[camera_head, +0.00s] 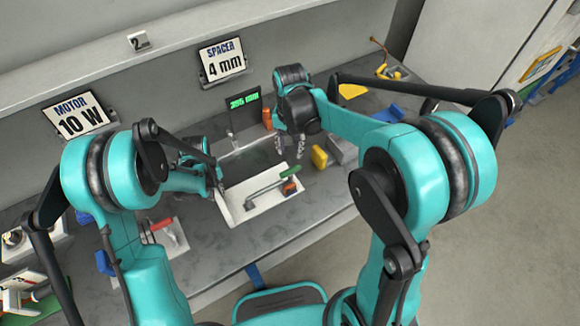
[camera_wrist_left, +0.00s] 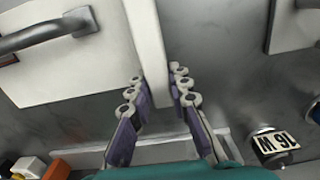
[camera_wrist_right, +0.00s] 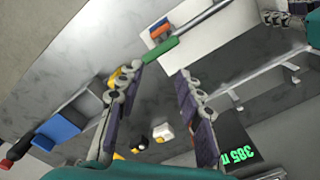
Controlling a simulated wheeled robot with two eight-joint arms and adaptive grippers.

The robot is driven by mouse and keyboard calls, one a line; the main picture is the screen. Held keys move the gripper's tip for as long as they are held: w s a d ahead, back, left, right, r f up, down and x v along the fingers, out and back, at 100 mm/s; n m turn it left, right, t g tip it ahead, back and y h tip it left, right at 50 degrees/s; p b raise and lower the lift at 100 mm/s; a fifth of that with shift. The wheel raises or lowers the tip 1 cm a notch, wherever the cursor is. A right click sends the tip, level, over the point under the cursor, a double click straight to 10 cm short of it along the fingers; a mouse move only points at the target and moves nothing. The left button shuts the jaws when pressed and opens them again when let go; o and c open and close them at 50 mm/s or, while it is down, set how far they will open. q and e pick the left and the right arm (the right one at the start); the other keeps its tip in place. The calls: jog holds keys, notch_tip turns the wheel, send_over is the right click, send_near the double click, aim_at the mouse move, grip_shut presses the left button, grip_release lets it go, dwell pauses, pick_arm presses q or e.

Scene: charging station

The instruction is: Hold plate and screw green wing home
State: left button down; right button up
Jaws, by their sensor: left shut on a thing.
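The white plate (camera_head: 236,212) lies on the grey bench with a grey bar handle across it; in the left wrist view it fills the upper left (camera_wrist_left: 45,80). My left gripper (camera_head: 219,184) is shut on the plate's white upright edge (camera_wrist_left: 150,45), with a finger on each side. The green wing (camera_head: 290,172) is a green bar at the right end of the plate, near an orange and blue block; it also shows in the right wrist view (camera_wrist_right: 160,50). My right gripper (camera_head: 289,150) is open and empty, above and apart from the green wing.
A small display (camera_head: 244,108) with green digits and an orange cylinder (camera_head: 267,118) stand behind the plate. A yellow block (camera_head: 319,157) and a grey block (camera_head: 342,151) are to the right. A red-handled item (camera_head: 162,224) lies left. The bench front is mostly clear.

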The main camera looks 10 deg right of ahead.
aim_at(290, 170)
notch_tip(290, 170, down, 10)
jog(key=n, duration=2.7)
jog(key=shift+f, duration=0.25)
grip_shut()
